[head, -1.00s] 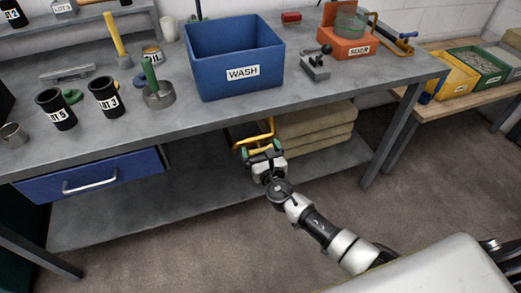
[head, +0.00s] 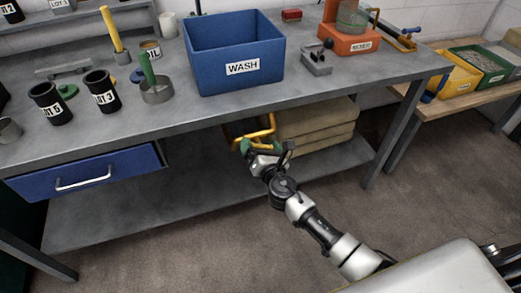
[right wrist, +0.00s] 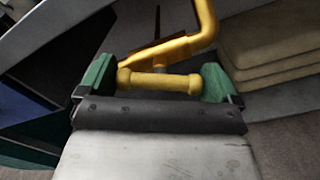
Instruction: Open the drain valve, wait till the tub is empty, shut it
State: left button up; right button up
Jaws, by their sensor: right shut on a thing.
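The blue tub (head: 235,45) marked WASH stands on the workbench. I cannot see whether it holds water. Below the bench top, a bent yellow pipe (head: 271,123) shows in the head view; it also shows in the right wrist view (right wrist: 205,25). A yellow bar-shaped handle (right wrist: 160,82) lies across between the green fingertips of my right gripper (right wrist: 158,84). My right gripper is shut on this handle, with a fingertip at each end. In the head view, my right gripper (head: 266,148) hides most of the handle. My left gripper is out of view.
Folded tan cloths or sacks (head: 318,133) lie on the lower shelf (head: 130,210), just right of my right gripper. A blue drawer (head: 85,172) hangs under the bench at left. The bench edge is above my gripper; open floor lies in front.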

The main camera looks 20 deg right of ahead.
jog(key=m+b, duration=0.1)
jog(key=m, duration=0.2)
jog(key=shift+f, duration=0.15)
jog(key=m+b, duration=0.1)
jog(key=m, duration=0.2)
jog(key=shift+m, duration=0.3)
jog(key=m+b, duration=0.1)
jog(key=m, duration=0.2)
jog(key=shift+m, duration=1.4)
jog(key=o, duration=0.6)
jog(key=shift+c, duration=0.2)
jog(key=shift+s, duration=0.15)
